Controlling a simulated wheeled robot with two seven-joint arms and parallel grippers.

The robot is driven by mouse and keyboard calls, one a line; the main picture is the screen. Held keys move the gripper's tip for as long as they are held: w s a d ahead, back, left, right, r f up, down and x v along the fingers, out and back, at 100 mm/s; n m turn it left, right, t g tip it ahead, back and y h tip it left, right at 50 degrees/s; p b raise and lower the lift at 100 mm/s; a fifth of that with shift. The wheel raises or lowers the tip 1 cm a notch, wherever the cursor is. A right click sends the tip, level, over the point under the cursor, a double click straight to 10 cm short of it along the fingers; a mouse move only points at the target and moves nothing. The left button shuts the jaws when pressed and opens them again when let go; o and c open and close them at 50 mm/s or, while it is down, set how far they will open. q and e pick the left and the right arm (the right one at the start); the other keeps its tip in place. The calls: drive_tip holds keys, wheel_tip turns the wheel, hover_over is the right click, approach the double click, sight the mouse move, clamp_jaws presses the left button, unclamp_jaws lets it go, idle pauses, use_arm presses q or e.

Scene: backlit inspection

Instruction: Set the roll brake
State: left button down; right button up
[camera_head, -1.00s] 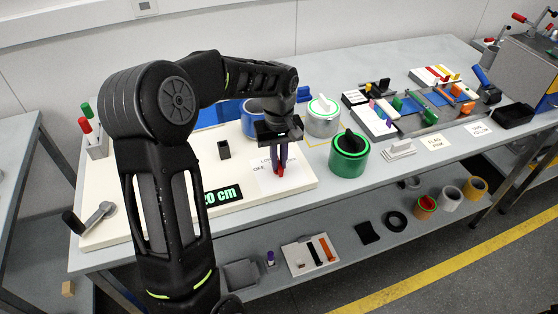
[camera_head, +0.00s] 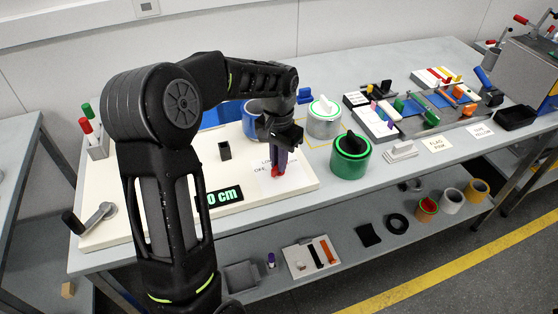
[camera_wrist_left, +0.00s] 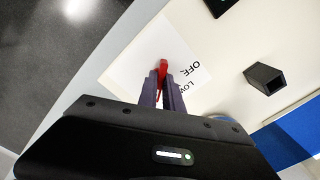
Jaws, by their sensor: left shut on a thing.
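A red brake lever (camera_head: 276,173) stands on a white label card (camera_head: 297,182) on the cream board (camera_head: 145,140). My left gripper (camera_head: 278,166) comes down over it from above and is shut on it. In the left wrist view the red lever (camera_wrist_left: 163,69) sits between the two fingers (camera_wrist_left: 163,84), with its end showing past them. The card (camera_wrist_left: 130,68) there reads "OFF" and "LOW"; the rest of its print is hidden by my gripper. A black display (camera_head: 220,197) with green digits ends in "0 cm", its left side hidden by my arm. My right gripper is not in view.
A small black square holder (camera_head: 225,150) stands on the board behind the display. A green pot with a black knob (camera_head: 350,157) and a grey pot (camera_head: 323,119) stand right of the board. A blue roll (camera_head: 252,115) is behind my gripper.

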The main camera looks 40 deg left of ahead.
use_arm(q)
drive_tip(key=shift+m, duration=0.6)
drive_tip(key=c, duration=1.5)
unclamp_jaws()
drive_tip(key=shift+r, duration=0.1)
wheel_tip(320, 180, up, 8)
drive_tip(key=shift+f+b, duration=0.15)
drive_tip(key=shift+b, duration=0.25)
drive_tip(key=shift+f, duration=0.1)
